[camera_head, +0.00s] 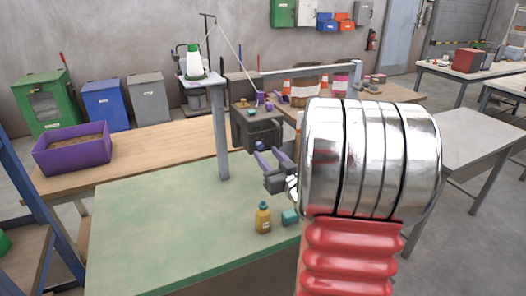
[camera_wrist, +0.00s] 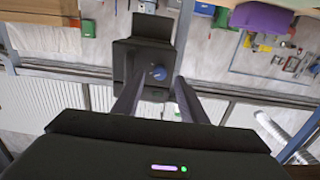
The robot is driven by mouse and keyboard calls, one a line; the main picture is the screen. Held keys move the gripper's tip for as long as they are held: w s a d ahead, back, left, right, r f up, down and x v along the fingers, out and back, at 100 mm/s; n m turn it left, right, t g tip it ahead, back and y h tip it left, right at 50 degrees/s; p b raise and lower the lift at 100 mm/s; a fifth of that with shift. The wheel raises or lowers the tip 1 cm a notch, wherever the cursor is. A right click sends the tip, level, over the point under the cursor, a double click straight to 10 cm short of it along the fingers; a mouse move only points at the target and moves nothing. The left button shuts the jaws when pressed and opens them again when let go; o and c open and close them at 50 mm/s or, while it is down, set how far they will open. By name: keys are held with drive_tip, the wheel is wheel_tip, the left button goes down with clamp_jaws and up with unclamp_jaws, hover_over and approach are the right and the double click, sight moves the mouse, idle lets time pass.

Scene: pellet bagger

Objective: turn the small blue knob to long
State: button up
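The small blue knob (camera_head: 259,145) is on the front of a dark box-shaped machine (camera_head: 242,130) in the head view. In the wrist view the knob (camera_wrist: 158,73) shows as a round blue cap on the dark machine face, with its setting marks too small to read. My gripper (camera_head: 268,160) is open and empty, in front of the machine and close to the knob. In the wrist view my two fingers (camera_wrist: 160,80) stand apart, and the knob appears between their tips. I cannot tell how much gap in depth is left; no contact is visible.
A yellow bottle (camera_head: 263,217) and a teal block (camera_head: 290,216) stand on the green tabletop (camera_head: 150,225). A grey post (camera_head: 220,140) rises left of the machine. A purple bin (camera_head: 72,150) sits on the wooden bench. The green top's left part is clear.

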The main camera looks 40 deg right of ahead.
sight(261, 148)
drive_tip(key=shift+x, duration=2)
clamp_jaws()
drive_tip(key=shift+m, duration=0.4)
drive_tip(key=m, duration=1.1)
drive_tip(key=shift+m, duration=0.3)
